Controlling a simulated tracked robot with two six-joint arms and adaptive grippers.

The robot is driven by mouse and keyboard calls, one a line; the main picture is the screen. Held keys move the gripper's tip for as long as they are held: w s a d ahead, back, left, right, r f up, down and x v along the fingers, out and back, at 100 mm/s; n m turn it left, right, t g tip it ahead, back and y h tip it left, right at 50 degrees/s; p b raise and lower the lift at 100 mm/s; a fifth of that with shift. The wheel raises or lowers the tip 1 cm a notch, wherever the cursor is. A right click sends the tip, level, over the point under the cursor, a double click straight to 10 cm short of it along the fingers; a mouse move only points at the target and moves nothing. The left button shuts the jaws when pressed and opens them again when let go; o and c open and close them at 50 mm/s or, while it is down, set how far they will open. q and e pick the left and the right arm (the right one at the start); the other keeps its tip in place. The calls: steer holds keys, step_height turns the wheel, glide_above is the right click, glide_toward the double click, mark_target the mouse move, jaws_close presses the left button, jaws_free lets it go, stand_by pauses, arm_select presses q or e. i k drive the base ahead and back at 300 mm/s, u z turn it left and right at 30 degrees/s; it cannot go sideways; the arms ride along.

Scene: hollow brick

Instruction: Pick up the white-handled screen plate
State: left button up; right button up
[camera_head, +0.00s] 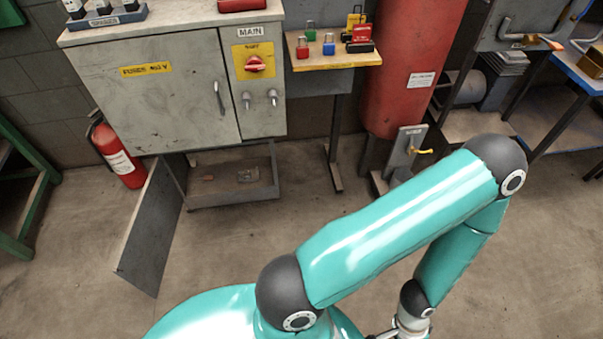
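I see no plate with a white handle in this view. One of my teal arms rises from the bottom middle to an elbow at the right, then bends down to the bottom edge. Its wrist is at the bottom edge, and no gripper fingers show. My other gripper is out of the picture. My arm covers part of the floor.
A grey cabinet (180,105) with a red switch (255,64) stands at the back left, above an open low compartment (232,190) with a grey panel (152,228) swung outward. A fire extinguisher (118,155), a padlock shelf (330,61), a red cylinder (405,65) and a blue-edged bench (578,72) line the back.

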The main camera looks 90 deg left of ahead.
mark_target(253, 175)
steer(key=z, duration=0.3)
steer(key=i, duration=0.6)
steer(key=u, duration=2.3)
steer(key=i, duration=0.3)
steer(key=u, duration=2.1)
steer(key=k, duration=0.35)
steer(key=u, duration=0.55)
steer(key=i, duration=1.4)
steer(key=z, duration=0.45)
